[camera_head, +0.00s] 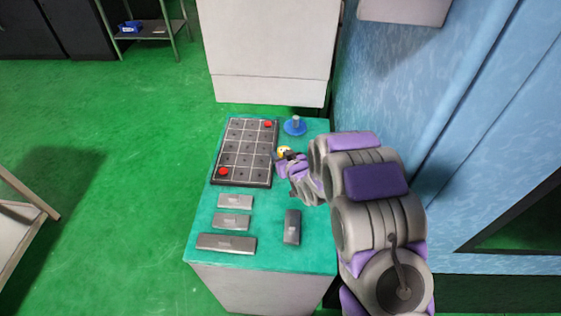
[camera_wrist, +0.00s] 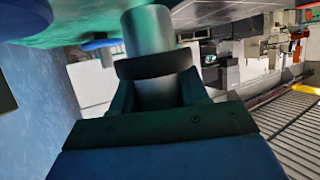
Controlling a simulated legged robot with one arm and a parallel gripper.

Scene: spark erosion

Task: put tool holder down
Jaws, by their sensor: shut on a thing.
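My gripper (camera_head: 287,159) is over the right side of the green-topped table (camera_head: 262,205), by the right edge of the dark grid tray (camera_head: 273,165). In the wrist view, my gripper (camera_wrist: 156,92) is shut on the tool holder (camera_wrist: 148,32), a grey metal cylinder with a dark ring around it. In the head view, a small yellow and white part (camera_head: 284,150) shows at my gripper's tip; most of the held thing is hidden there. I cannot tell whether the tool holder touches the table.
A blue round base with a grey post (camera_head: 295,127) stands just beyond my gripper. Red pieces (camera_head: 223,171) sit at two tray corners. Several grey blocks (camera_head: 232,221) lie on the near half of the table. A blue wall (camera_head: 400,90) is close on the right.

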